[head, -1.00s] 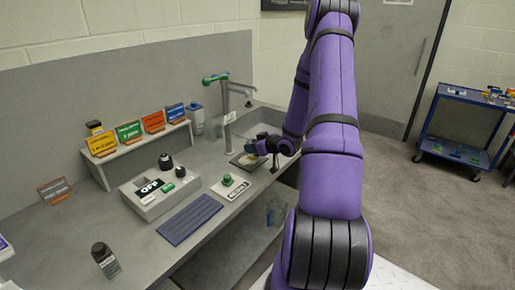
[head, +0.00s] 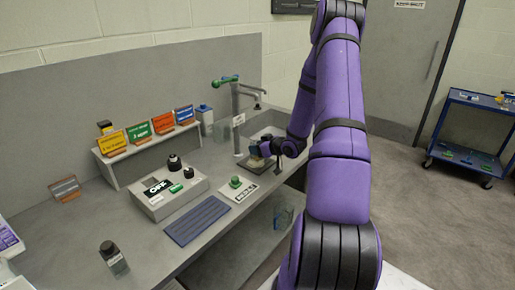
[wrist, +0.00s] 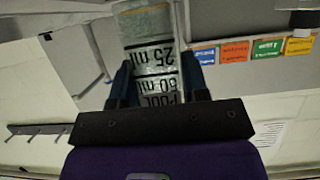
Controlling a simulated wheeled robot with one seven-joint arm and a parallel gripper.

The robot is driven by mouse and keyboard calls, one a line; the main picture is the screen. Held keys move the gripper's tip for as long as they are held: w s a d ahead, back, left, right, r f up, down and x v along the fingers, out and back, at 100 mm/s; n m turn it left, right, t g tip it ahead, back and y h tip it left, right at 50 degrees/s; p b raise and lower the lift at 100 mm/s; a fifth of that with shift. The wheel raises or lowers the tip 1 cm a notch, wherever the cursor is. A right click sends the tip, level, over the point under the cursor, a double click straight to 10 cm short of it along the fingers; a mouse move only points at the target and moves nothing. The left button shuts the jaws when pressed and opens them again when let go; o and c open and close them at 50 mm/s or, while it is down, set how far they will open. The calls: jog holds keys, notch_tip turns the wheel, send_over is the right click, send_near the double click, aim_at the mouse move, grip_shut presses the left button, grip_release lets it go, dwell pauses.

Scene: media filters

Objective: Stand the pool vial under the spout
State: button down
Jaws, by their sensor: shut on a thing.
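The pool vial (wrist: 150,60) is a clear vial with black "25 ml", "50 ml" and "POOL" print. In the wrist view it sits between the blue fingertips of my gripper (wrist: 158,85), which is shut on it. In the head view my gripper (head: 261,148) is low beside the tap column, below the spout (head: 258,103). The vial is too small and covered there to make out clearly. A dark square pad (head: 254,168) lies under my gripper. I cannot tell whether the vial touches it.
A green-buttoned result plate (head: 240,190), a blue ribbed mat (head: 197,220) and a grey instrument reading OFF (head: 160,202) are on the counter. A dark-capped bottle (head: 113,258) stands front left. Coloured cards (head: 138,132) line a shelf. A blue cart (head: 470,135) stands right.

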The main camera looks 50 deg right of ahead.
jog(key=shift+f, duration=0.45)
jog(key=c, duration=0.5)
grip_release()
jog(key=shift+c, duration=0.2)
jog(key=shift+r, duration=0.1)
notch_tip(320, 180, up, 8)
dwell(0.8)
dwell(0.5)
